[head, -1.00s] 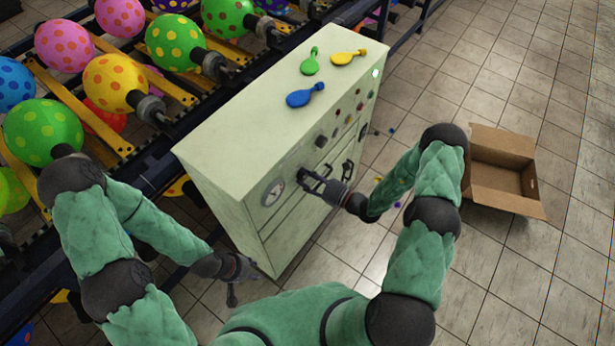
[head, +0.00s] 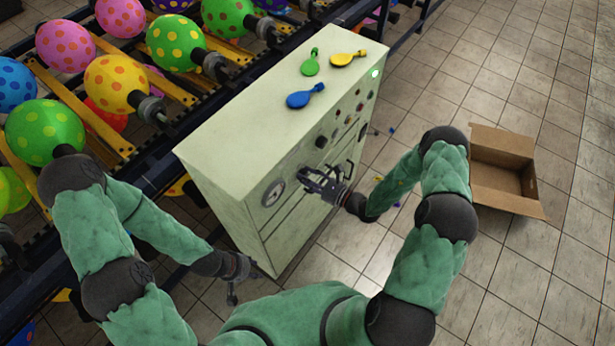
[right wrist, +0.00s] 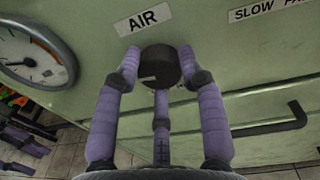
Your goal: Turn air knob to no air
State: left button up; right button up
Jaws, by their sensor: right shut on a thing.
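The black air knob (right wrist: 160,66) sits on the front of the pale green machine (head: 270,115), just below the white AIR label (right wrist: 143,18) in the right wrist view. My right gripper (head: 308,177) is at the machine's front, and its fingers (right wrist: 158,72) are closed around the knob's sides. In the head view the gripper mostly hides the knob. My left gripper (head: 233,290) hangs empty, low beside the machine's near corner, too small to tell if open or shut.
A round gauge (right wrist: 35,55) is left of the knob, and a black handle (right wrist: 298,112) is below right. Green (head: 310,64), yellow (head: 346,59) and blue (head: 303,97) flat balloons lie on top. A cardboard box (head: 507,202) stands on the floor at right.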

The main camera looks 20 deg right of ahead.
jog(key=n, duration=0.4)
jog(key=n+h+b, duration=0.1)
jog(key=n, duration=0.4)
jog(key=shift+s+a+f+n, duration=0.1)
jog(key=shift+s+f+n, duration=0.05)
jog(key=shift+n, duration=0.15)
dwell(0.3)
jog(key=o, duration=1.1)
jog(key=shift+o, duration=0.2)
jog(key=shift+t, duration=0.3)
jog(key=v, duration=1.2)
jog(key=shift+r, duration=0.2)
